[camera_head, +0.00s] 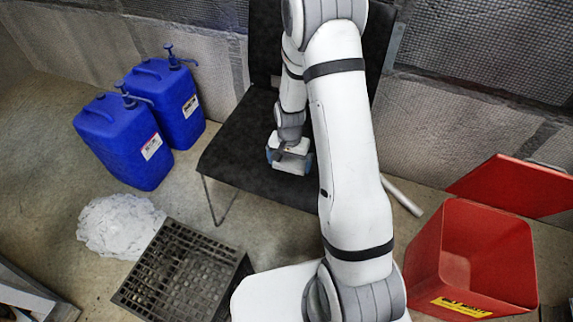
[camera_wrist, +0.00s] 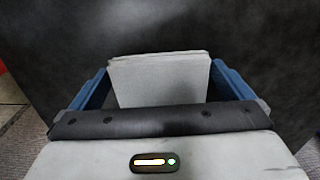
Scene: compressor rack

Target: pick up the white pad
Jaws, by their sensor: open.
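The white pad (camera_wrist: 160,80) shows in the wrist view as a pale, flat-faced block between my two blue fingers, with visible gaps to either side. In the head view a pale part of it (camera_head: 291,166) shows just below my gripper, over the seat of the black chair (camera_head: 245,145). My gripper (camera_head: 289,160) is open, with its fingers on both sides of the pad; it also shows in the wrist view (camera_wrist: 158,88). The lower part of the pad is hidden by my gripper body in the wrist view.
Two blue jugs (camera_head: 125,140) with pumps stand left of the chair. A white heap (camera_head: 120,226) and a dark grated crate (camera_head: 180,268) are on the floor at lower left. A red open bin (camera_head: 475,255) with its lid stands at right. The chair's backrest rises behind my arm.

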